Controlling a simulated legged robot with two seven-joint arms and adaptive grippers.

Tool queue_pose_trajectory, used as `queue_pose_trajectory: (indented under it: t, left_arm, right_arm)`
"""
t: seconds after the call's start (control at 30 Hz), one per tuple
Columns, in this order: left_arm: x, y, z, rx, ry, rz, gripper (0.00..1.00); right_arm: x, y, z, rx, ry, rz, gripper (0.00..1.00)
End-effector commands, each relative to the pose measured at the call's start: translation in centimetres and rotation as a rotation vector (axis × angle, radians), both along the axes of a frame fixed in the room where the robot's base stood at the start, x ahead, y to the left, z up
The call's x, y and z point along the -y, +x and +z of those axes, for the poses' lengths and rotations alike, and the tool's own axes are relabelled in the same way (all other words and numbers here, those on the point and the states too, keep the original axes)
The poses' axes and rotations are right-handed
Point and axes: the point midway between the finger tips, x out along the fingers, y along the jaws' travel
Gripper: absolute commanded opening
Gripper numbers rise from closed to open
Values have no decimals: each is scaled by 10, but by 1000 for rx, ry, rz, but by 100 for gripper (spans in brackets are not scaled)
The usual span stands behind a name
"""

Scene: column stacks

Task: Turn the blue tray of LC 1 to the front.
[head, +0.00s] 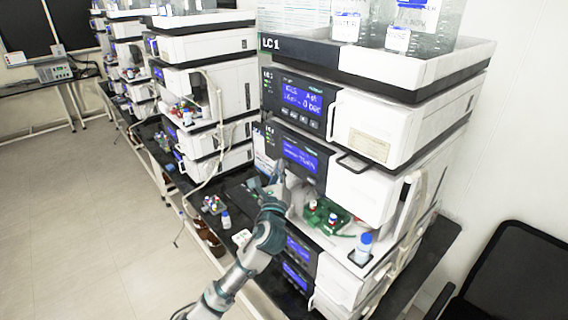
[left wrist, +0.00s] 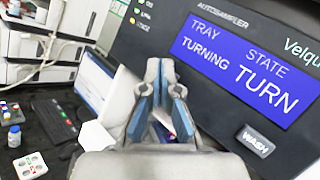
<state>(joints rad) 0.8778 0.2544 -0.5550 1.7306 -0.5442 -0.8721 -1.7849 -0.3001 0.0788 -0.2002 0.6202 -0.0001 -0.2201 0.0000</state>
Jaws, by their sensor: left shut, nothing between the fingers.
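The LC 1 stack (head: 285,44) stands at the right in the head view. Its autosampler front panel (head: 292,143) has a lit blue display (head: 301,157). In the left wrist view the display (left wrist: 243,62) reads TRAY TURNING and STATE TURN. A WASH button (left wrist: 256,140) sits below it. In the open bay under the panel, a green tray (head: 325,216) with several vials shows. I cannot make out a blue tray there. My left gripper (head: 278,170) is shut and empty, its tips close to the panel's lower left; contact cannot be told. It also shows in the left wrist view (left wrist: 160,64).
A blue-capped bottle (head: 364,246) stands at the bay's front right. Solvent bottles (head: 397,38) stand on top of LC 1. Other stacks (head: 205,90) line the black bench to the left. A black chair (head: 515,275) is at right. The floor at left is clear.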

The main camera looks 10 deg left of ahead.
Motion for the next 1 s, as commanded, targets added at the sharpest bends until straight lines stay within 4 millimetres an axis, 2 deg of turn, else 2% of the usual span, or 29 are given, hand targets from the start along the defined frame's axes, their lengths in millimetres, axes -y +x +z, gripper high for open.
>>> queue_pose_trajectory:
  t: [0.23,0.63,1.0]
  left_arm:
    - [-12,-7,0,-1,2,1,0]
    - [-15,-10,-1,-1,1,1,0]
    - [-37,-37,1,-1,0,2,0]
  right_arm:
    - [2,0,9,0,-2,1,53]
    - [2,0,10,1,-3,1,53]
    - [2,1,28,2,-3,1,53]
